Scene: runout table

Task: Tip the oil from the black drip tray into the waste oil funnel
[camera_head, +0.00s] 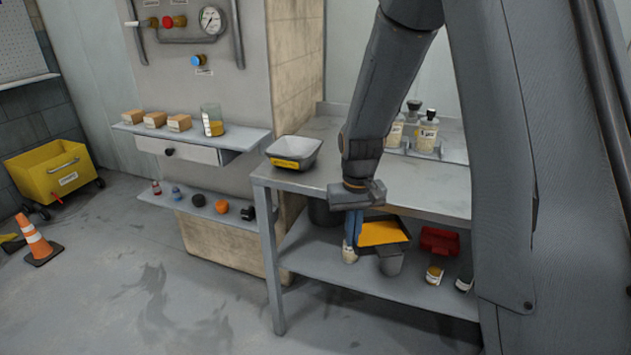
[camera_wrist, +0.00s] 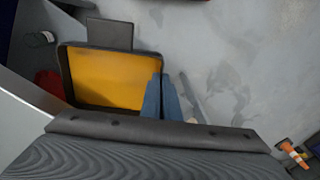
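The black drip tray (camera_head: 406,226) is at the lower shelf under the table, with orange-yellow oil (camera_head: 380,234) across its floor. The tray (camera_wrist: 67,75) also fills the middle of the wrist view and looks about level. My gripper (camera_head: 353,228) points down at its left side. In the wrist view my blue fingers (camera_wrist: 161,80) sit close together, one on each side of the tray's wall, and look shut on it. A grey tapered open container with a yellow label (camera_head: 308,146) stands on the table's left end; it looks like the waste oil funnel.
The table top (camera_head: 425,184) overhangs the tray. Open floor (camera_head: 130,290) lies left, with a cone (camera_head: 38,242).

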